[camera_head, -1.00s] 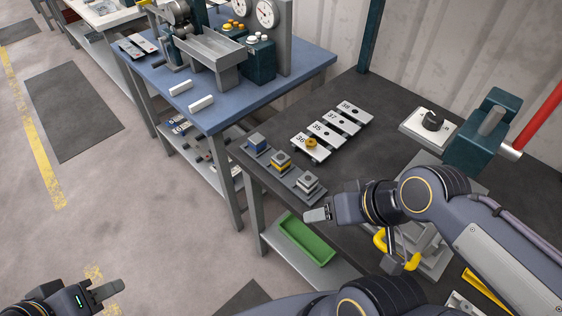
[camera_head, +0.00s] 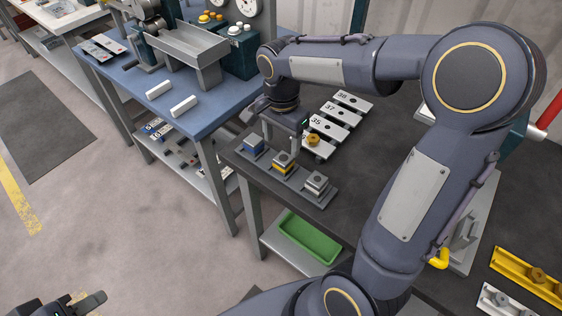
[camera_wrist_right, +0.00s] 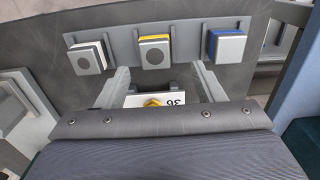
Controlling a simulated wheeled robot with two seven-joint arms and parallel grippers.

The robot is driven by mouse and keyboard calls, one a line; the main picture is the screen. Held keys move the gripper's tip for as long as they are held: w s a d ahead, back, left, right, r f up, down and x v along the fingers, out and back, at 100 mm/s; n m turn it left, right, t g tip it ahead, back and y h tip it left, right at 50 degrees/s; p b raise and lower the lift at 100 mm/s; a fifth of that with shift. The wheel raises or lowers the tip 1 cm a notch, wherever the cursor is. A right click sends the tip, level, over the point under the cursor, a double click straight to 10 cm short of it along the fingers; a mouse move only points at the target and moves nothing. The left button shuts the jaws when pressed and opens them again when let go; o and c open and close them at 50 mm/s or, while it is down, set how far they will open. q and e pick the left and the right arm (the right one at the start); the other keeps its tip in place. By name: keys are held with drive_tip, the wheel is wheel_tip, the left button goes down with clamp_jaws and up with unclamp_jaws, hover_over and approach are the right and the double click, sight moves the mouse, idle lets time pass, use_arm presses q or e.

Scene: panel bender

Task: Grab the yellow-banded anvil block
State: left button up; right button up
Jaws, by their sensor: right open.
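The yellow-banded anvil block (camera_head: 283,161) is a grey square block with a yellow band. It sits in the middle of a grey three-place holder (camera_wrist_right: 120,49) on the dark bench. It also shows in the right wrist view (camera_wrist_right: 154,51). A blue-banded block (camera_head: 254,146) and a white-banded block (camera_head: 316,184) stand on either side of it. My right gripper (camera_head: 282,141) is open and empty, pointing down just above the middle block. In the right wrist view its fingers (camera_wrist_right: 162,82) are spread, with the block beyond them. My left gripper (camera_head: 97,300) is at the lower left, mostly cropped.
Numbered white plates (camera_head: 335,118) lie behind the holder; one carries a yellow round piece (camera_head: 313,139). A green bin (camera_head: 308,236) is on the shelf below. A blue table (camera_head: 150,85) stands to the left. Yellow and white fixtures (camera_head: 530,278) are at the lower right.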

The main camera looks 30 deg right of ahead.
sight(284, 158)
drive_tip(key=f, duration=0.5)
drive_tip(key=shift+s+d, duration=0.1)
drive_tip(key=shift+s, duration=0.25)
drive_tip(key=shift+f, duration=0.45)
drive_tip(key=c, duration=1.3)
drive_tip(key=shift+w+r, duration=0.1)
drive_tip(key=shift+r, duration=0.05)
